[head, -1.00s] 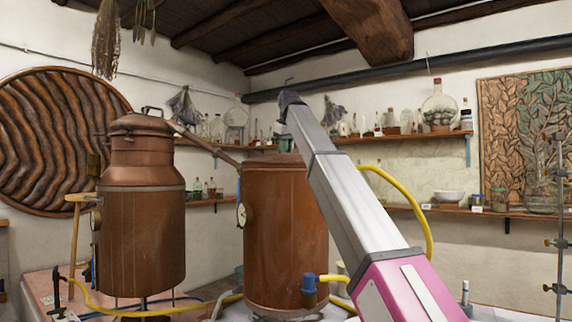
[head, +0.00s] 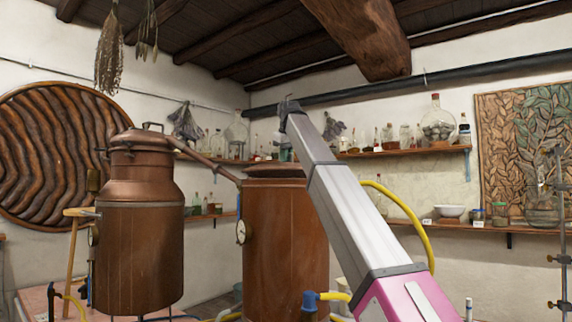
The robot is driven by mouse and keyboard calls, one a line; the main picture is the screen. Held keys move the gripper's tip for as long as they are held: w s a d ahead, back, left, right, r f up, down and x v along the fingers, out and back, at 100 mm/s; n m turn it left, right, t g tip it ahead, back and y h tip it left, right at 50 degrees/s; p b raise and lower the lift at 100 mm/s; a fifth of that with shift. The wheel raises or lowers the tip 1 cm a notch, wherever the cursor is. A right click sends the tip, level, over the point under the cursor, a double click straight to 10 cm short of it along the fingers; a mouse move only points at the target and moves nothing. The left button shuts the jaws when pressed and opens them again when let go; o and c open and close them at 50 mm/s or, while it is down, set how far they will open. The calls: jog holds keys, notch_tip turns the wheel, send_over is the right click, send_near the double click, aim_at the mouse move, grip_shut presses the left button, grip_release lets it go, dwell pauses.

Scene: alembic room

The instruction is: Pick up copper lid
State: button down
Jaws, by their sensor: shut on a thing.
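The copper lid (head: 272,171) is a wide, shallow reddish-brown disc just above the top of the right-hand copper vessel (head: 275,240). It looks slightly raised off the rim. My arm covers its right side. My gripper (head: 285,153) is mostly hidden behind my silver arm link, with only a small part showing above the lid. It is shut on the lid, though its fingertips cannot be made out.
A copper still pot (head: 139,235) with a domed top stands to the left, and its pipe (head: 207,162) slopes down towards the right-hand vessel. A yellow hose (head: 405,208) loops behind my arm. Wall shelves (head: 405,153) hold glass bottles and bowls.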

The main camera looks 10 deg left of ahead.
notch_tip(320, 180, up, 2)
jog(key=shift+w+a+r, duration=0.1)
jog(key=w+a+r, duration=0.4)
jog(key=a+r, duration=0.2)
jog(key=a, duration=0.4)
jog(key=shift+w+a+r, duration=0.15)
jog(key=shift+w+a, duration=0.1)
jog(key=shift+w, duration=0.05)
jog(key=c, duration=1.8)
grip_release()
grip_shut()
